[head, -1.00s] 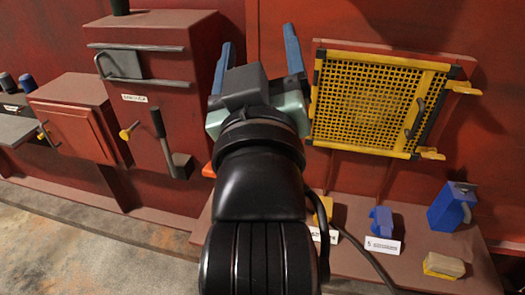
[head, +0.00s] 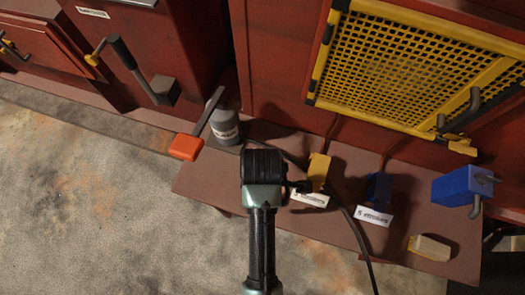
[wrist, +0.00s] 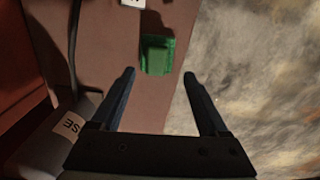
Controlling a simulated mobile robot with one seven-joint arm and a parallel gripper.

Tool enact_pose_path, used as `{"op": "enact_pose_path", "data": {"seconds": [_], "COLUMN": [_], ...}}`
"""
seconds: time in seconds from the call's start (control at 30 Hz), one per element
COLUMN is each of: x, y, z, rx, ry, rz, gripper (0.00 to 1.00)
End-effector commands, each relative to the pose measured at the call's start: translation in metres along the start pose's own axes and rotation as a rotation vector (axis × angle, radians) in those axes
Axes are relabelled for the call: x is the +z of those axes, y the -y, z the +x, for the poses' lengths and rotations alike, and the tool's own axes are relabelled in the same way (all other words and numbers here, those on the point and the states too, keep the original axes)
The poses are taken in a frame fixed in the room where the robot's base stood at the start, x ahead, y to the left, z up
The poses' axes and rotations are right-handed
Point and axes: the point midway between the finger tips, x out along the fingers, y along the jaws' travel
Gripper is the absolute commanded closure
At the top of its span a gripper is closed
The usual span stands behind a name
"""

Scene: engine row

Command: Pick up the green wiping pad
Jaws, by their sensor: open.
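The green wiping pad (wrist: 156,55) lies on the brown ledge (wrist: 112,65) in the wrist view, a green base with a raised green block on it. My gripper (wrist: 158,77) is open, with one dark finger to each side, and the pad shows between and just beyond the fingertips. Nothing is held, and I cannot tell the height above the pad. In the head view my own arm hides the pad and the fingers.
A grey canister (head: 225,126) with an orange-ended lever (head: 186,146) stands by the arm. Along the ledge are a yellow block (head: 318,172), a blue block (head: 378,189), a blue container (head: 458,188) and a tan-yellow block (head: 430,247). A dark cable crosses the ledge.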

Motion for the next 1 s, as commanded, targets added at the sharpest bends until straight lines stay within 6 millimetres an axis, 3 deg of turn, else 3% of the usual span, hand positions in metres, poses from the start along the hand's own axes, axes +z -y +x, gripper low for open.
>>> {"op": "enact_pose_path", "data": {"seconds": [0.27, 0.6, 0.9, 1.0], "x": [0.0, 0.001, 0.001, 0.001], "y": [-0.001, -0.002, -0.003, -0.003], "z": [0.021, 0.063, 0.067, 0.067], "rx": [0.001, 0.002, 0.004, 0.004], "ry": [0.0, 0.0, -0.001, -0.001], "rz": [0.002, 0.002, 0.002, 0.002], "gripper": [0.22, 0.22, 0.22, 0.41]}}
